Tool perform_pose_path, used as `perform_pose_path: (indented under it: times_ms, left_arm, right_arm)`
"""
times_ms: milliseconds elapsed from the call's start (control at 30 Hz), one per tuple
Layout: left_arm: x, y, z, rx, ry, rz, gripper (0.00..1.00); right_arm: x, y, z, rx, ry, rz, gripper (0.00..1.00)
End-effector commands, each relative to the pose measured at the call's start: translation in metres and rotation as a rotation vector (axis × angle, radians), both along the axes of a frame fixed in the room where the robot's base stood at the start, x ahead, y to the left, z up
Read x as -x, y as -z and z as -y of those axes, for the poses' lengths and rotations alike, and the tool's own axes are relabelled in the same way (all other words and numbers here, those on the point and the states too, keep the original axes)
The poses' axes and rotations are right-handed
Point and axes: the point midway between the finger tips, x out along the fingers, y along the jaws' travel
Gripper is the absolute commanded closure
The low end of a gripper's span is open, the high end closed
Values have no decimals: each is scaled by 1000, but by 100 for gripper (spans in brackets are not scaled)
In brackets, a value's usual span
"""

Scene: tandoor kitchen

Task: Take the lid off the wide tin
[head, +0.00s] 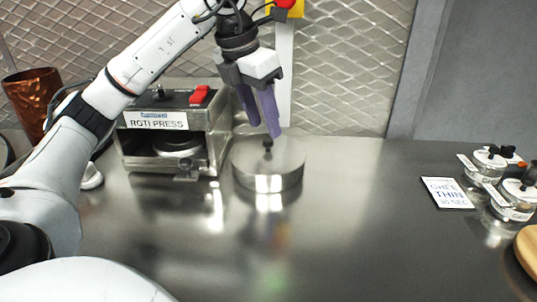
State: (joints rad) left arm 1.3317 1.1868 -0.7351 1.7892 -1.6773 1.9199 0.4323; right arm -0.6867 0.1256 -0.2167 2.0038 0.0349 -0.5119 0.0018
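The wide tin (268,181) is a low, round, shiny steel tin on the metal counter, left of the middle in the head view. Its flat lid (287,155) is on top, with a small dark knob (267,143) at the centre. My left gripper (263,132) points down just above the knob. Its two purple fingers look slightly apart, with the tips close to the knob. I cannot tell whether they touch it. No gap shows between lid and tin. My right gripper is not in view.
A roti press (176,140) stands just left of the tin, with a copper cup (31,100) farther left. Small lidded jars (514,200) and a printed card (447,193) are at the right. A wooden round (528,248) sits at the right edge. The counter's middle is clear.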

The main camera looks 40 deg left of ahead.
Motion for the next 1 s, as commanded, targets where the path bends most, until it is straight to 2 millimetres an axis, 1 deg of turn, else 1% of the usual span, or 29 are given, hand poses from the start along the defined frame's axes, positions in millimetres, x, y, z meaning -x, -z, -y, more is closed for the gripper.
perform_pose_path:
  times_ms: [33, 100, 200, 300, 533, 767, 1000]
  left_arm:
    - [0, 12, -1, -2, -3, -4, 61]
    - [-1, 23, 0, -2, -2, -4, 61]
    - [-5, 34, 1, -1, -1, -3, 61]
    - [-7, 39, 1, -1, -1, 0, 61]
    - [-8, 39, 1, -1, -1, 0, 61]
    - [-8, 39, 1, -1, -1, 0, 100]
    - [-8, 39, 1, 0, -1, 1, 100]
  right_arm:
    - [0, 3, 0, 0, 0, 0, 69]
    - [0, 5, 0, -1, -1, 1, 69]
    - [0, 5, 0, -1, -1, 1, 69]
    - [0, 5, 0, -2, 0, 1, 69]
    - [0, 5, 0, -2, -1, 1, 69]
    - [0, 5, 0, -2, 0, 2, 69]
    - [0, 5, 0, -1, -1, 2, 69]
